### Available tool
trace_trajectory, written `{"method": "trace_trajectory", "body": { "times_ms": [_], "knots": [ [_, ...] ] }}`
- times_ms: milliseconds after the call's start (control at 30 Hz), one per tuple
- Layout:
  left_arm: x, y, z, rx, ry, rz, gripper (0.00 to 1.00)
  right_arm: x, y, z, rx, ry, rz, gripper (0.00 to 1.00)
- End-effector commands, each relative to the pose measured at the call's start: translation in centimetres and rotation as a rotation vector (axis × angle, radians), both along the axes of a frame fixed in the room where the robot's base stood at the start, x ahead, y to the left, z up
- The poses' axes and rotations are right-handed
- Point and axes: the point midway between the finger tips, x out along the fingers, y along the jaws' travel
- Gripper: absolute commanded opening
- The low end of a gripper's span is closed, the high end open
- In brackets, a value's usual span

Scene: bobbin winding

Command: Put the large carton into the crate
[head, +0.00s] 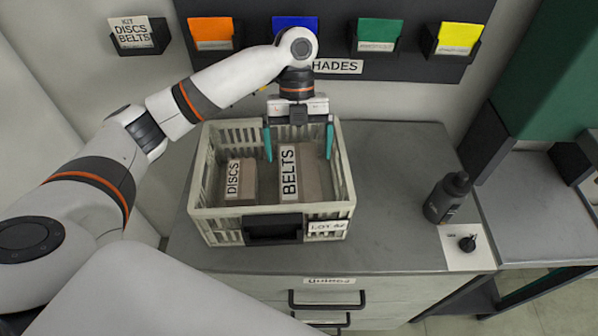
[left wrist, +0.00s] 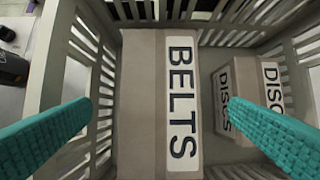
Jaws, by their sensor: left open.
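The large carton, labelled BELTS (head: 312,182), stands inside the crate (head: 270,212), on the right side of it. It also shows in the left wrist view (left wrist: 143,110), between the fingers. A smaller carton labelled DISCS (head: 246,190) is in the crate to the left of it. My left gripper (head: 299,142) is open, with teal fingers, above the back part of the crate over the BELTS carton. In the left wrist view its fingers (left wrist: 160,120) are wide apart and do not touch the carton. My right gripper is not in view.
The crate stands on a grey worktop (head: 400,215) with drawers below. A dark bottle (head: 446,198) and a small black knob on a white plate (head: 462,246) are to the right. A wall rack with coloured cards (head: 376,35) is behind. The worktop right of the crate is mostly clear.

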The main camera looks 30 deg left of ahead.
Motion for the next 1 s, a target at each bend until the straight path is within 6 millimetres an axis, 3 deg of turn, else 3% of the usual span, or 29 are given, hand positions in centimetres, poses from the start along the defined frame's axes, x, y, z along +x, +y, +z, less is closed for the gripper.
{"method": "trace_trajectory", "body": {
  "times_ms": [133,300,867,1000],
  "knots": [
    [1.0,0.6,2.6,0.000,-0.004,0.001,0.99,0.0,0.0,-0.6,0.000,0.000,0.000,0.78],
    [1.5,0.9,4.1,0.002,-0.001,0.001,0.99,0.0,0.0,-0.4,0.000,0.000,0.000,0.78],
    [1.6,0.9,4.4,0.000,0.001,0.001,0.99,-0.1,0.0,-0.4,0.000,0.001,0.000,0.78],
    [1.6,0.9,5.4,0.000,0.000,0.000,0.99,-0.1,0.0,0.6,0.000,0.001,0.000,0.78]
  ]
}}
